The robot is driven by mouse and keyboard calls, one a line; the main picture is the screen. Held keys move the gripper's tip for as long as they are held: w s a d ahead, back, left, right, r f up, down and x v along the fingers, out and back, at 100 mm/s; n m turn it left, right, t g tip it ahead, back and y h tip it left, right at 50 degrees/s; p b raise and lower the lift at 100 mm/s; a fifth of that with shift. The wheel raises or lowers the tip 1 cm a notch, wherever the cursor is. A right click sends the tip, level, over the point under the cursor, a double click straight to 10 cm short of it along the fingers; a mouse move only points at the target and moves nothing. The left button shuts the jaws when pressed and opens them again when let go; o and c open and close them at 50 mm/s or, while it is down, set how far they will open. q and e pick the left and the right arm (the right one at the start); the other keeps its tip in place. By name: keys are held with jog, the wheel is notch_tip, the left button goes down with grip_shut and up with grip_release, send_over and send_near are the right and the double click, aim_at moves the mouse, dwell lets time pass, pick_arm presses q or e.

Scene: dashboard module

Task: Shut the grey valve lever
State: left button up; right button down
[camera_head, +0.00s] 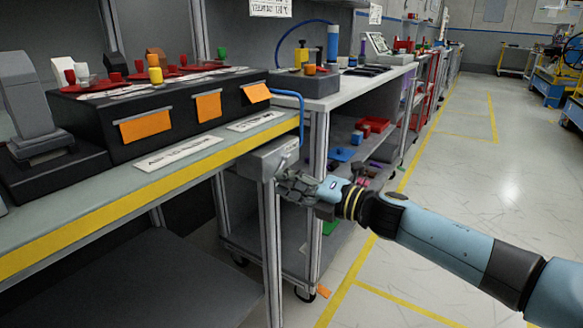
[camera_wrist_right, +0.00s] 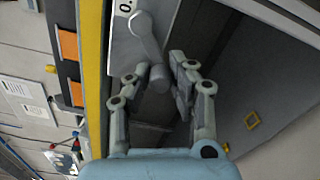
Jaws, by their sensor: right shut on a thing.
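The grey valve lever (camera_wrist_right: 146,38) is mounted on a light grey box (camera_head: 262,160) at the end of the yellow-edged bench. In the wrist view it runs from its round pivot down to a knob-like end between my fingers. My right gripper (camera_wrist_right: 162,80) has one finger on each side of that end and is shut on it. In the head view my right gripper (camera_head: 285,184) is at the front of the box, and its fingers largely hide the lever. My left gripper is not in view.
The bench with its yellow front edge (camera_head: 100,226) holds a black module (camera_head: 170,118) with orange flaps. A grey shelf cart (camera_head: 345,180) stands just behind the gripper. A blue bent pipe (camera_head: 300,108) rises near the box. The floor to the right is clear.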

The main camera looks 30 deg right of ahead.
aim_at(271, 167)
jog(key=r+m+p, duration=0.1)
jog(key=m+p, duration=0.1)
jog(key=a+r+m+p, duration=0.1)
jog(key=m+p, duration=0.2)
jog(key=shift+s+r+p, duration=0.2)
jog(key=shift+p, duration=0.15)
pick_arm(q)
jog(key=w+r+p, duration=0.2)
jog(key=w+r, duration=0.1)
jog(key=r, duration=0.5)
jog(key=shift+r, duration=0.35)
pick_arm(e)
jog(key=shift+r+m, duration=0.3)
jog(key=shift+m, duration=0.9)
jog(key=c, duration=1.2)
grip_release()
jog(key=shift+s+d, duration=0.2)
jog(key=shift+s, duration=0.1)
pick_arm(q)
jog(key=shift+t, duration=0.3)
pick_arm(e)
jog(key=v, duration=1.1)
jog(key=shift+s, duration=0.15)
